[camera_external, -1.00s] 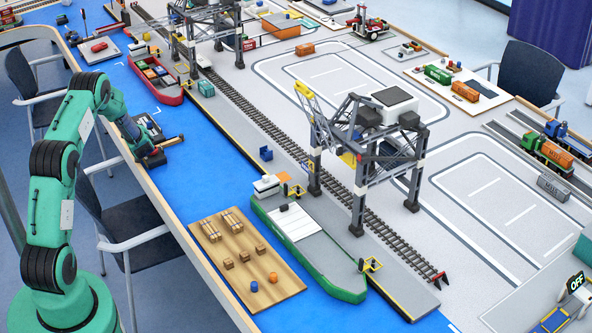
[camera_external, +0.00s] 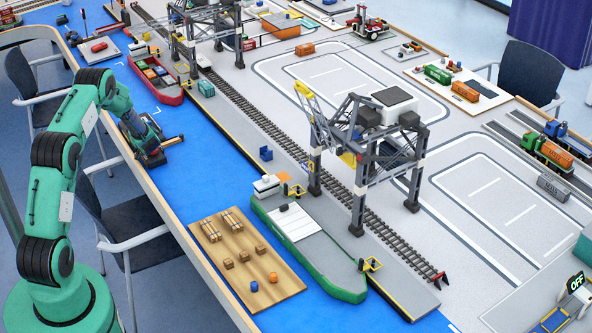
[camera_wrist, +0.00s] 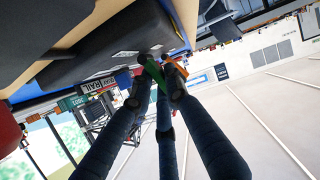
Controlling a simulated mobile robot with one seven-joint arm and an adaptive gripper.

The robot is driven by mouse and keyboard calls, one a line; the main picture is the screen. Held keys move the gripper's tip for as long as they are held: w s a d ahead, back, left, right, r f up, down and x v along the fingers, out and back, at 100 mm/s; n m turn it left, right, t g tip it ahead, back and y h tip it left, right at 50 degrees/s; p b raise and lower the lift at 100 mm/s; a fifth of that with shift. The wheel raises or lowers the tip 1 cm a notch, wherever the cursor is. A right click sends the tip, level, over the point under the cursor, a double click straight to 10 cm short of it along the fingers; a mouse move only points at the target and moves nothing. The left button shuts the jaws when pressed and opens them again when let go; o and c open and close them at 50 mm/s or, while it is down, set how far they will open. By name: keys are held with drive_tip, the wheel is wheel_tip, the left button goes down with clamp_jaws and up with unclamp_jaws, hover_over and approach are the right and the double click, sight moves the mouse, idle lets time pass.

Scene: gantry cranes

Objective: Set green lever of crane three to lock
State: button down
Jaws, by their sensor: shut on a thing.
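In the wrist view, a green lever (camera_wrist: 155,72) stands out from a dark grey control box (camera_wrist: 120,45). My gripper (camera_wrist: 158,90) has its dark fingers closed around the green lever's end. An orange lever (camera_wrist: 175,66) is right beside it, close to one finger. In the external view, my gripper (camera_external: 150,155) is low over the blue strip at the table's left edge, by a dark box with a brown bar end. The levers cannot be made out there. The lever's setting marks are not readable.
A large grey gantry crane (camera_external: 365,145) stands on rails at the centre, and another crane (camera_external: 200,30) is behind. A green ship (camera_external: 345,280) and a wooden pallet board (camera_external: 265,297) lie nearer. The blue strip between box and board is clear.

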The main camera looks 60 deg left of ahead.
drive_tip(key=shift+w+r+m+g+p, duration=0.25)
drive_tip(key=shift+m+p, duration=0.25)
drive_tip(key=shift+p, duration=0.5)
drive_tip(key=w+m+g+p, duration=0.1)
drive_tip(key=p, duration=0.1)
drive_tip(key=shift+f+m+g+p, duration=0.15)
drive_tip(key=shift+m+g+p, duration=0.1)
drive_tip(key=shift+m+p, duration=0.15)
drive_tip(key=shift+w+f+m+g+p, duration=0.3)
drive_tip(key=shift+m+g+p, duration=0.2)
drive_tip(key=shift+m, duration=0.3)
drive_tip(key=shift+w+f+m+g+p, duration=0.15)
drive_tip(key=shift+w+m+g+p, duration=0.25)
drive_tip(key=shift+m+g, duration=0.3)
drive_tip(key=shift+y, duration=0.3)
drive_tip(key=c, duration=1.7)
unclamp_jaws()
drive_tip(key=shift+d, duration=0.1)
